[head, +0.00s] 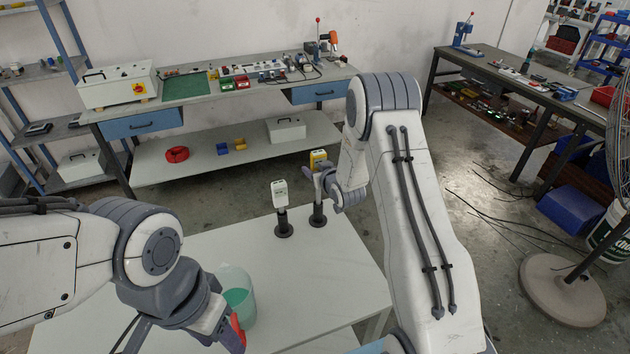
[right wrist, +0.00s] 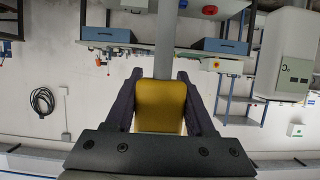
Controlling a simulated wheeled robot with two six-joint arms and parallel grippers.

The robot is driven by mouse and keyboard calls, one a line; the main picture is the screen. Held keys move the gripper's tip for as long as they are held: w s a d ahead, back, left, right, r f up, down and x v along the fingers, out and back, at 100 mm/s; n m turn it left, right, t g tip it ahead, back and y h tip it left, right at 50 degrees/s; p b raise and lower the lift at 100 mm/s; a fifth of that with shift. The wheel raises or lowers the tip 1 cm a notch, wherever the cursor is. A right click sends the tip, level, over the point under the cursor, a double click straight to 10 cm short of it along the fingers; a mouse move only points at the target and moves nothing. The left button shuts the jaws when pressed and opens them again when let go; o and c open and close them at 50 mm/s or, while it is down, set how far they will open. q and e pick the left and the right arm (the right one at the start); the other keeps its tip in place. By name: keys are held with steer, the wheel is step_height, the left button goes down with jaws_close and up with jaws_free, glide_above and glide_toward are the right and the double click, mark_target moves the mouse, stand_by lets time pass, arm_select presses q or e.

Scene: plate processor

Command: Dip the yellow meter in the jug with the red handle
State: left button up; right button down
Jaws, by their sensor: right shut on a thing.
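The yellow meter (head: 318,158) stands upright at its black stand (head: 318,219) on the white table's far side. My right gripper (head: 322,178) is shut on it; in the right wrist view the yellow meter (right wrist: 161,100) sits between both fingers. I cannot tell whether its lower end is clear of the stand. The clear jug (head: 237,282) with green liquid stands at the near left of the table. Its red handle (head: 238,328) faces the front. My left gripper (head: 228,334) is at the handle, and the wrist hides part of the jug; whether the fingers are closed is unclear.
A white meter (head: 280,194) stands in a second black stand (head: 284,230) just left of the yellow one. The white table (head: 310,285) is bare right of the jug. A workbench (head: 215,95) stands against the back wall, and a fan (head: 562,288) stands at the right.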

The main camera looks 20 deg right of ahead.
mark_target(315, 153)
steer(key=shift+r, duration=0.85)
step_height(315, 153, up, 4)
steer(key=shift+p, duration=0.75)
step_height(315, 153, up, 7)
steer(key=p, duration=0.4)
steer(key=shift+f, duration=0.1)
